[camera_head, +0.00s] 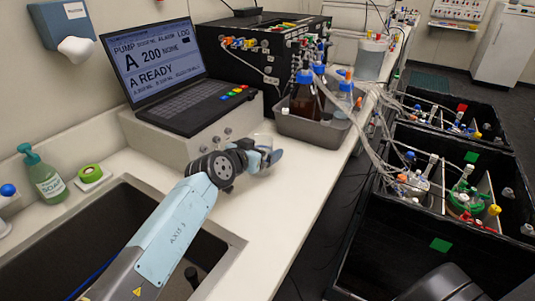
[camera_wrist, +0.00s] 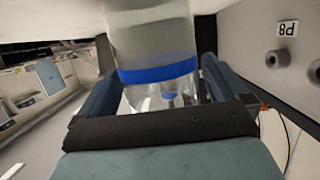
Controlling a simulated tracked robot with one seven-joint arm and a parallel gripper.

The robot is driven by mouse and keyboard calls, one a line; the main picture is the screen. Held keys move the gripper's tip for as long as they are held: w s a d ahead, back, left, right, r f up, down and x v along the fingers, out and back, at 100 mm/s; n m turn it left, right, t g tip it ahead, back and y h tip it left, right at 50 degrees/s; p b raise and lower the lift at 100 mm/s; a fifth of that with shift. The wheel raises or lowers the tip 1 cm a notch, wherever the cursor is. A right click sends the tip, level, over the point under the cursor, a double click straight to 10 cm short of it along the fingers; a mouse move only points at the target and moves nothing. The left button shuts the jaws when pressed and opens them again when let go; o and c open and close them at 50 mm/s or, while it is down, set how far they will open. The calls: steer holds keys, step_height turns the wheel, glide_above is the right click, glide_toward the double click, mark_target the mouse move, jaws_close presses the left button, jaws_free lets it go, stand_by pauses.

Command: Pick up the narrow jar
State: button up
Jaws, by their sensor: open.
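The narrow jar (camera_wrist: 150,35) is clear with a blue band. In the wrist view it stands between the two fingers of my gripper (camera_wrist: 157,68), with a finger on each side. The gripper is open, and small gaps seem to show beside the jar. In the head view my gripper (camera_head: 268,158) is low over the white counter, in front of the laptop's base. The clear top of the jar (camera_head: 263,139) shows just behind it; the rest is hidden by my gripper.
A laptop (camera_head: 165,75) on a light box stands behind my gripper. A grey tray (camera_head: 318,128) with bottles is to the right. Black bins (camera_head: 440,245) with tubing stand beyond the counter's right edge.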

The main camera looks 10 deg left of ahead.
steer(key=shift+w+f, duration=0.1)
steer(key=shift+w, duration=0.1)
steer(key=shift+s, duration=0.1)
steer(key=c, duration=1.1)
step_height(320, 180, up, 10)
stand_by(0.3)
